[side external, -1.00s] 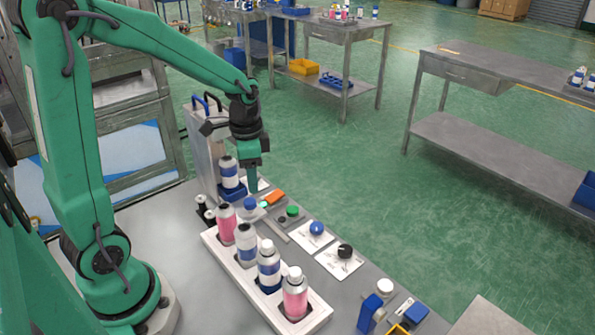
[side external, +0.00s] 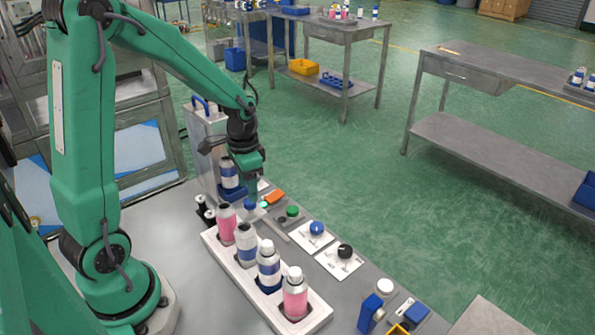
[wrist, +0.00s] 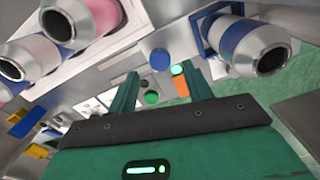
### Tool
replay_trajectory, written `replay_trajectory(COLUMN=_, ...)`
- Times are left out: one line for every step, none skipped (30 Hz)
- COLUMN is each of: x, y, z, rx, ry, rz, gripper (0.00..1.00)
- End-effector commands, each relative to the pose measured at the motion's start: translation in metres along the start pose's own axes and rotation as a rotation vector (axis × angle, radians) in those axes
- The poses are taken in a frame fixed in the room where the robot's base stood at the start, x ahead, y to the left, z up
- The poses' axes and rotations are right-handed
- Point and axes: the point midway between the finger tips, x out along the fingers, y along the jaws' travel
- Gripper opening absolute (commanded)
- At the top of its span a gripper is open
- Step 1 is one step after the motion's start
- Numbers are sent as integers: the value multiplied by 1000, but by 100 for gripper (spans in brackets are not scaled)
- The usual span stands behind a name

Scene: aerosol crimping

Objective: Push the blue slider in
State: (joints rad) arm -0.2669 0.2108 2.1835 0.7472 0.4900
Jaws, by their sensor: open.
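The blue slider's round knob (side external: 249,203) stands at the upper end of a grey track, beyond the bottle rack. It also shows in the wrist view as a blue disc (wrist: 160,60), just beyond the fingertips and roughly centred between them. My gripper (side external: 252,188) is low, just above and beside the knob. In the wrist view my gripper (wrist: 163,76) has its two green fingers apart with nothing held between them. I cannot tell whether a finger touches the knob.
A white rack (side external: 218,246) with pink and blue-banded bottles stands in front. A blue-banded bottle (side external: 229,175) stands in a blue holder close behind the gripper. An orange block (side external: 274,198), a green button (side external: 292,211), a blue knob (side external: 316,228) and a black knob (side external: 345,251) lie to the right.

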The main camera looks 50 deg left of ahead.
Motion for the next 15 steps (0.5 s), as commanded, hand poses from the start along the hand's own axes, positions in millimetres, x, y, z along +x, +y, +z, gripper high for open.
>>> replay_trajectory(x=8, y=1, z=1, rx=0, ry=-5, rz=3, gripper=50)
replay_trajectory(x=11, y=1, z=1, rx=0, ry=-4, rz=2, gripper=50)
replay_trajectory(x=16, y=1, z=1, rx=0, ry=-4, rz=2, gripper=50)
replay_trajectory(x=19, y=0, z=1, rx=0, ry=-4, rz=2, gripper=50)
replay_trajectory(x=22, y=0, z=0, rx=0, ry=-3, rz=2, gripper=50)
replay_trajectory(x=25, y=0, z=0, rx=0, ry=-3, rz=1, gripper=50)
replay_trajectory(x=28, y=0, z=0, rx=1, ry=-3, rz=1, gripper=50)
replay_trajectory(x=30, y=0, z=0, rx=1, ry=-2, rz=1, gripper=50)
replay_trajectory(x=33, y=0, z=0, rx=1, ry=-2, rz=1, gripper=50)
replay_trajectory(x=35, y=0, z=0, rx=1, ry=-2, rz=1, gripper=50)
replay_trajectory(x=36, y=0, z=0, rx=1, ry=-2, rz=1, gripper=50)
replay_trajectory(x=38, y=0, z=0, rx=1, ry=-1, rz=1, gripper=50)
replay_trajectory(x=38, y=0, z=0, rx=1, ry=-1, rz=0, gripper=50)
replay_trajectory(x=39, y=0, z=0, rx=1, ry=-1, rz=0, gripper=50)
replay_trajectory(x=40, y=0, z=0, rx=1, ry=0, rz=0, gripper=50)
